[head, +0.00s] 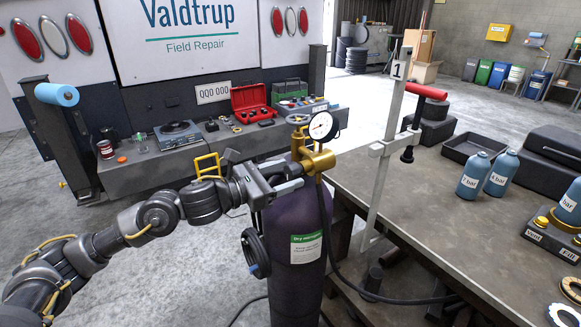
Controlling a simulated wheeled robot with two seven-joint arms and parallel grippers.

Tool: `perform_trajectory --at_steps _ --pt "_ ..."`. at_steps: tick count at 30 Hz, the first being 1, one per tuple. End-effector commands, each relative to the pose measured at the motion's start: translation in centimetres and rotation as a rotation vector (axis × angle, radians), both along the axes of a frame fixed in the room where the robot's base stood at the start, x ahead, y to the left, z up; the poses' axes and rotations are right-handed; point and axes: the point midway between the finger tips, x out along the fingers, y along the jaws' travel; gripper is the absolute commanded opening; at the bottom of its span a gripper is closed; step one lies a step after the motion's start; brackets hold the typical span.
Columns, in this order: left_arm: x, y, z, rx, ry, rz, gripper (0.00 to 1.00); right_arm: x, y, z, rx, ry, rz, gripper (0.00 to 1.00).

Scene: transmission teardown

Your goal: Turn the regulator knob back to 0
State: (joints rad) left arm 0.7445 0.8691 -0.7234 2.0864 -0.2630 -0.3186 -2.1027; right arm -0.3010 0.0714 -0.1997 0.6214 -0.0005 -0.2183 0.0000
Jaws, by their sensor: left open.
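The brass regulator (318,161) sits on top of a dark purple gas cylinder (285,228) in the middle of the head view. A round white dial gauge (322,126) stands on it; its reading is too small to tell. I cannot make out the regulator knob clearly; it may be hidden at my gripper. My left gripper (298,177) comes in from the left and is open, its fingertips close to the left side of the regulator. I cannot tell whether they touch it. A brass handwheel (298,119) shows behind and left of the gauge. My right gripper is not in view.
A workbench (430,215) fills the right side, with blue bottles (473,176) and a black tray (474,149). A pale post with a red-handled bar (426,91) stands at its near-left edge. A black hose (385,299) runs from the regulator. A tool-laden ledge lies behind.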

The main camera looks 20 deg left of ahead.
Motion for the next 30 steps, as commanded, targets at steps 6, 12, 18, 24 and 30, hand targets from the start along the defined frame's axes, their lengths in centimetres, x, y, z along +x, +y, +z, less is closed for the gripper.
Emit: perform_trajectory --at_steps 6,12,18,24,30 --pt "1.25 -1.12 0.05 0.0 0.0 0.0 0.59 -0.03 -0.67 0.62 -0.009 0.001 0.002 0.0" --pt "1.36 -1.22 -0.04 0.001 -0.001 0.0 0.59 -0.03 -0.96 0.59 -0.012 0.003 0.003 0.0" --pt "1.35 -1.21 -0.05 0.0 0.0 0.0 0.44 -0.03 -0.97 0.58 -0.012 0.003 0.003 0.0" --pt "1.33 -1.21 -0.05 0.0 0.0 -0.001 0.18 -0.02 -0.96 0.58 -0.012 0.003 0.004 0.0" --pt "1.32 -1.22 -0.09 -0.007 0.006 -0.001 0.15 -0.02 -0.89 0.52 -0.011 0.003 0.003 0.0"
